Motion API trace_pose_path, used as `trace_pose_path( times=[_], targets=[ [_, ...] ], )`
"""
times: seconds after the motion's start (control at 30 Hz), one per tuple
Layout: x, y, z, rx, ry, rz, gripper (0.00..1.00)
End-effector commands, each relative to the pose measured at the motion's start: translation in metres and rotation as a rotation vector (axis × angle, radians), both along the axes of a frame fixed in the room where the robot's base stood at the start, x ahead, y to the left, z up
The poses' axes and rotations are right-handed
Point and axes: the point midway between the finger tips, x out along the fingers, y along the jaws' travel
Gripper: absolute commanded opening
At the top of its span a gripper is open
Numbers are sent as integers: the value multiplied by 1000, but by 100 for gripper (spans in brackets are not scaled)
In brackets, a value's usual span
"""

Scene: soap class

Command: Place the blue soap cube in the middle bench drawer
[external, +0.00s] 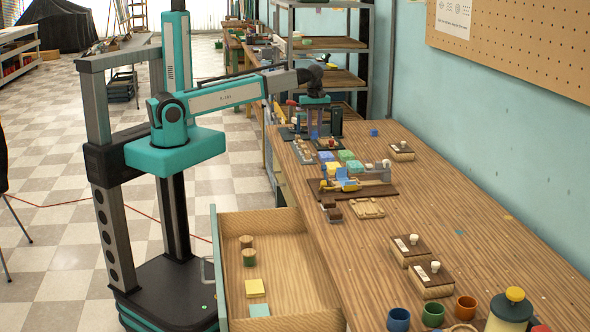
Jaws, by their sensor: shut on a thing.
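My gripper (315,128) points down over the far left part of the wooden bench (470,230). It is shut on a small blue thing (314,135), which looks like the blue soap cube; it is small and partly hidden by the fingers. An open bench drawer (290,235) sticks out from the bench's left side in the foreground, well nearer the camera than my gripper. I cannot tell from this view whether it is the middle one. Another blue cube (374,132) sits on the bench right of my gripper.
Coloured blocks and a wooden fixture (350,185) stand on the bench near my gripper. Cups (433,314) and a yellow-topped jar (510,310) stand at the front.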

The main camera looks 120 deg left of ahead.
Motion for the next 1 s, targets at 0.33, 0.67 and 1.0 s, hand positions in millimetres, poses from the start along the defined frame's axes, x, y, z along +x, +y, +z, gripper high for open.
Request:
trace_pose_path(
  times=[0.33, 0.67, 1.0],
  targets=[
    [0, 0, 0, 0, 0, 0, 0],
    [0, 0, 0, 0, 0, 0, 0],
    [0, 0, 11, 1, -1, 0, 0]
  ],
)
